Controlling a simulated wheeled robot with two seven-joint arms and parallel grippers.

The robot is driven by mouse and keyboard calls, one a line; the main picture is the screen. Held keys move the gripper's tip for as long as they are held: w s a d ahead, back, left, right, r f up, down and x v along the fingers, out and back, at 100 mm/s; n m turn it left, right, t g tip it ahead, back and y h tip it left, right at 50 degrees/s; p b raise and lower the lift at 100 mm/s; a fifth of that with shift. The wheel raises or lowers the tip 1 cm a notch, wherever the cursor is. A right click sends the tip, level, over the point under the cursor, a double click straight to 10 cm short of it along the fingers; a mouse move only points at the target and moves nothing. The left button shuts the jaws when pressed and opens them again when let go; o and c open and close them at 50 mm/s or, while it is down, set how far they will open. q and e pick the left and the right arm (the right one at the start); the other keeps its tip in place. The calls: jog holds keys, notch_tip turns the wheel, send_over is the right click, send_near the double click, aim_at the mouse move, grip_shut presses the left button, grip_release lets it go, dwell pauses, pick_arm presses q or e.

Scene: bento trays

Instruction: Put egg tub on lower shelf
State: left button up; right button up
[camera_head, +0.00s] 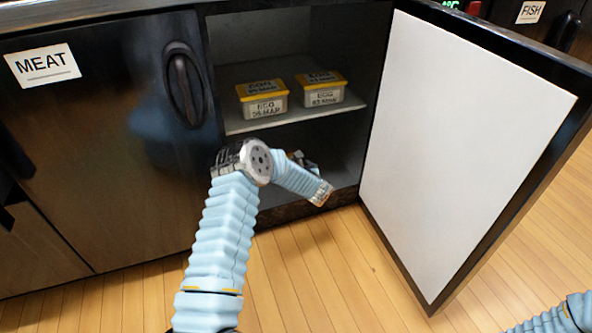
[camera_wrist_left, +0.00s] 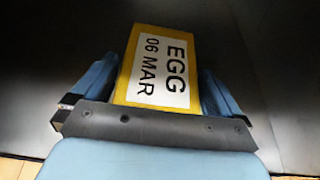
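An egg tub (camera_wrist_left: 127,70) with a yellow lid and a white label reading EGG 06 MAR shows in the left wrist view. My left gripper (camera_wrist_left: 160,75) has one blue finger along each side of the tub and appears shut on it. In the head view my left arm reaches into the dark lower shelf (camera_head: 340,173) of the open cabinet. The arm hides the gripper and the held tub there. Whether the tub rests on the lower shelf surface cannot be told. My right gripper is out of view.
Two other egg tubs, one left (camera_head: 263,108) and one right (camera_head: 322,97), stand on the upper shelf (camera_head: 240,127). The cabinet door (camera_head: 450,130) stands wide open on the right. A closed door labelled MEAT (camera_head: 100,150) is on the left.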

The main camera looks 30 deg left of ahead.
pick_arm(q)
jog(key=shift+d+r, duration=0.15)
jog(key=shift+r, duration=0.05)
jog(key=p+v, duration=0.2)
jog(key=v, duration=1)
jog(key=s+d+f+m+g+h, duration=0.1)
jog(key=s+d+f+m+h, duration=0.5)
jog(key=m, duration=0.7)
jog(key=s+d+f+m+h, duration=0.45)
jog(key=d+m, duration=0.35)
jog(key=m, duration=0.4)
jog(key=s+d+f+m+g+h, duration=0.2)
jog(key=s+d+m+g, duration=0.1)
jog(key=s+m, duration=0.6)
jog(key=s+d+f+m+g+h, duration=0.1)
jog(key=s+d+f+m+g, duration=0.1)
jog(key=s+m, duration=0.8)
jog(key=shift+s+d+g+h, duration=0.4)
jog(key=shift+s+g, duration=0.3)
jog(key=shift+g, duration=0.3)
